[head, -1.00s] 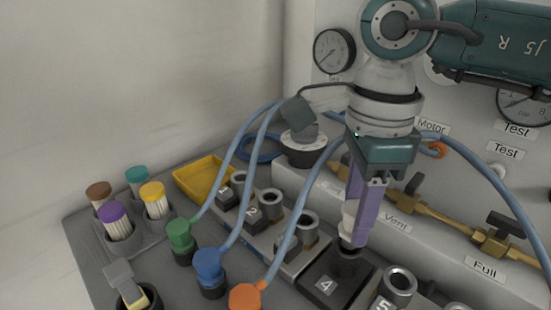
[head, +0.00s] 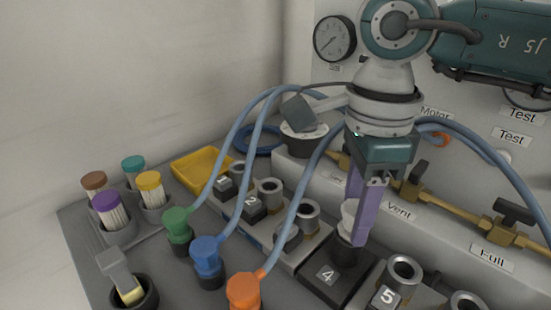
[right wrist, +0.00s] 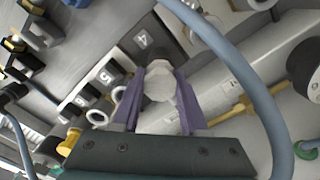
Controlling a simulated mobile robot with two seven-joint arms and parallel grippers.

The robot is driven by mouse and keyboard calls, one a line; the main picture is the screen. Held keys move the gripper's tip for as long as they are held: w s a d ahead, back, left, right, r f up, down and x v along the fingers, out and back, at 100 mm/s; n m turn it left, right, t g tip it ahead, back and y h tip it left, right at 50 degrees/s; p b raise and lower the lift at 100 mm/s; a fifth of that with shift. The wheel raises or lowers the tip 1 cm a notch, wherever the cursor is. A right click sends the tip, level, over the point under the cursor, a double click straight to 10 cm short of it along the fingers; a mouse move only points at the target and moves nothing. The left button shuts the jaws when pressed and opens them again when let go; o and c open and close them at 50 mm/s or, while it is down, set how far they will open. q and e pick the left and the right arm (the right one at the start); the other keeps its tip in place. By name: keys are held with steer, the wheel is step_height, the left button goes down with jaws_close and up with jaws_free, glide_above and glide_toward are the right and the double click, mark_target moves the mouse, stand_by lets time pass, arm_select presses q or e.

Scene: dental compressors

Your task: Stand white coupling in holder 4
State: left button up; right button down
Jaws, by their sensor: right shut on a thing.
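My right gripper (head: 361,232) points down over holder 4 (head: 325,284) with its purple fingers closed on the white coupling (head: 348,214). The coupling is upright, and its lower end is at the dark round socket of holder 4; how deep it sits cannot be told. In the right wrist view the coupling (right wrist: 158,84) shows end-on between the two fingers (right wrist: 158,108), beside the holder's 4 label (right wrist: 142,40). My left gripper is not in view.
Holder 5 (head: 403,270) stands close at right, and holder 2 (head: 268,188) is farther left. Blue hoses (head: 303,195) run past the holders to green, blue and orange caps (head: 244,287). Brass valves (head: 438,215) line the panel behind. A yellow tray (head: 201,166) lies at the back left.

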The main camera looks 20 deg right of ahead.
steer(key=shift+f, duration=0.25)
steer(key=shift+c, duration=1.8)
jaws_free()
step_height(320, 180, up, 10)
steer(key=shift+r, duration=0.1)
